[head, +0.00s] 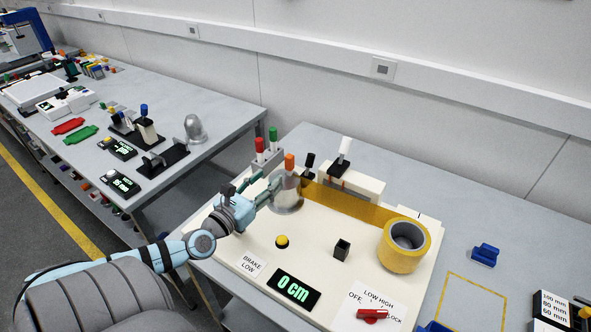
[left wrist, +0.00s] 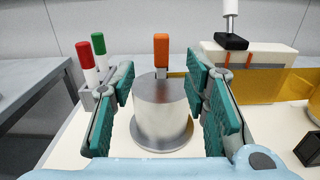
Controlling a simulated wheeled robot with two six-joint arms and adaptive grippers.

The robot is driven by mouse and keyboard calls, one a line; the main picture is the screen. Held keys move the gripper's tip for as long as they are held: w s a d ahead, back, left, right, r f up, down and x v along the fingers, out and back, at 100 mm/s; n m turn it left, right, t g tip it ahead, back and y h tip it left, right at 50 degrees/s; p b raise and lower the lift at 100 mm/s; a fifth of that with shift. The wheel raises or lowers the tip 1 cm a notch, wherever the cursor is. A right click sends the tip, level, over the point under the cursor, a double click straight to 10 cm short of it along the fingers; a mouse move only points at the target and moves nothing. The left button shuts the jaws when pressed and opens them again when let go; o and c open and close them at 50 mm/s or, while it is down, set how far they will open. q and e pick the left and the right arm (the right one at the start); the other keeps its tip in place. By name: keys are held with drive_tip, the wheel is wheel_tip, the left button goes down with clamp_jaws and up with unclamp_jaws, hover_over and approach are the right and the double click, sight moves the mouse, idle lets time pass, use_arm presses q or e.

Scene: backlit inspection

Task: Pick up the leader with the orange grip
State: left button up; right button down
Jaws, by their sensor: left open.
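The orange grip (head: 290,162) stands upright at the left end of a yellow tape strip (head: 350,204), just behind a shiny metal drum (head: 287,198). In the left wrist view, the orange grip (left wrist: 161,50) rises behind the drum (left wrist: 162,108), near the middle. My left gripper (head: 272,188) is at the drum. In its wrist view, the open teal fingers (left wrist: 160,78) stand either side of the drum, and the orange grip shows between and beyond them. My right gripper is not in view.
Red (head: 260,148) and green (head: 273,137) grips stand to the left of the orange one. A white-handled block (head: 344,152) stands behind the strip. A yellow tape roll (head: 401,255) and a black square post (head: 342,249) are to the right. The display (head: 293,290) reads 0 cm.

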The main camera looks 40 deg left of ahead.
sight(287, 160)
use_arm(q)
drive_tip(key=w, duration=0.2)
drive_tip(key=w+a, duration=0.1)
drive_tip(key=w, duration=0.2)
drive_tip(key=shift+w, duration=0.75)
drive_tip(key=w, duration=0.3)
drive_tip(key=shift+w+r, duration=0.35)
drive_tip(key=shift+w, duration=0.05)
drive_tip(key=shift+w+f, duration=0.1)
drive_tip(key=shift+w, duration=0.25)
drive_tip(key=shift+s, duration=0.1)
clamp_jaws()
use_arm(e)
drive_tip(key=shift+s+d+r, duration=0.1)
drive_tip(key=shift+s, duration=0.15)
